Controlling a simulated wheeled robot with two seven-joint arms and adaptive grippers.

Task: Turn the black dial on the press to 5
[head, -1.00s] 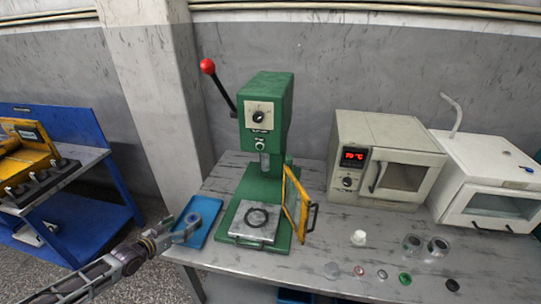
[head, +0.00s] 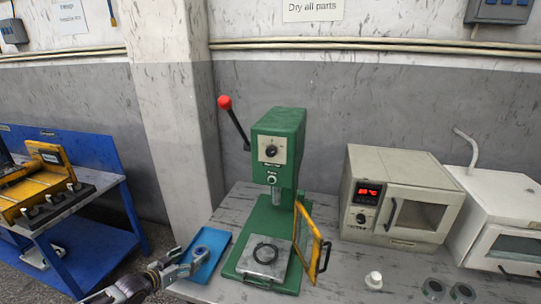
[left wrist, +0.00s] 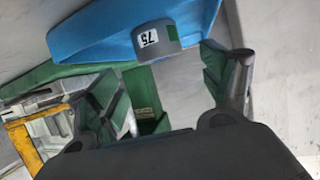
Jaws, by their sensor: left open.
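The green press (head: 279,140) stands on the grey table, with a red-knobbed lever (head: 225,102) at its upper left. The black dial (head: 270,150) sits on a pale plate on the press's front; its setting is too small to read. My left gripper (head: 188,262) is open at the table's left edge, by the blue tray (head: 217,262), well below and left of the dial. A grey round part (left wrist: 158,38) marked 75 lies in the tray; in the left wrist view it appears between and beyond the open fingers (left wrist: 165,85). My right gripper is not in view.
A yellow-framed guard door (head: 308,240) stands open at the press's right. A beige oven (head: 400,195) with a red display and a white cabinet (head: 500,215) stand farther right. A white piece (head: 374,279) and dark round parts lie in front. A blue workbench (head: 60,190) is at left.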

